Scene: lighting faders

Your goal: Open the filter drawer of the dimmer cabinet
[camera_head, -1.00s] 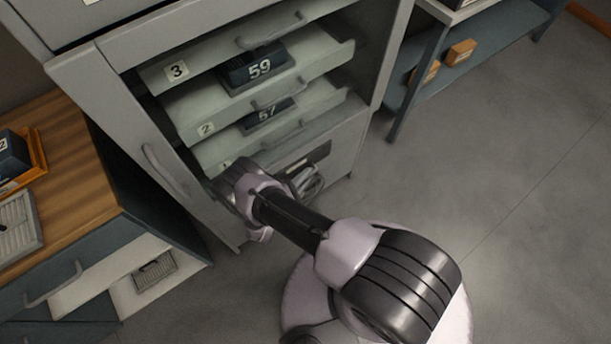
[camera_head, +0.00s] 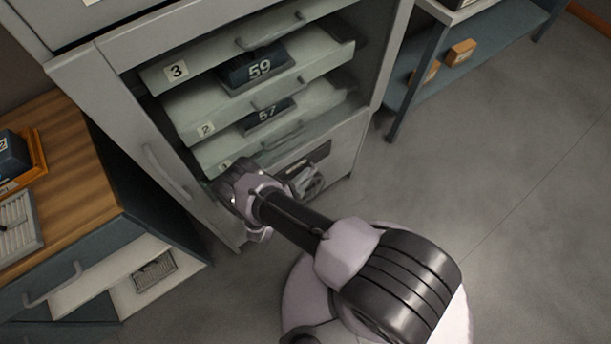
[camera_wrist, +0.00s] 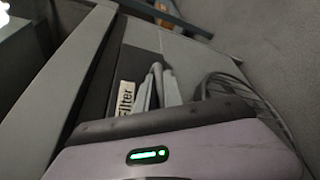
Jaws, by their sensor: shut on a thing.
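The grey dimmer cabinet (camera_head: 100,95) stands open in the head view, with its filter drawer (camera_head: 318,156) low on the front, below the numbered shelves. In the wrist view a white "Filter" label (camera_wrist: 125,98) marks the dark drawer front. My gripper (camera_wrist: 158,88) is beside that label, its fingers shut on the drawer handle. In the head view my gripper (camera_head: 305,181) is low at the cabinet's front, partly hidden by my wrist. The handle itself is mostly covered by the fingers. How far the drawer stands out is hard to tell.
A wooden-topped bench (camera_head: 75,170) with open lower drawers stands at left. A blue shelf rack (camera_head: 405,100) with orange boxes stands at right. The grey floor (camera_head: 510,210) at right is clear.

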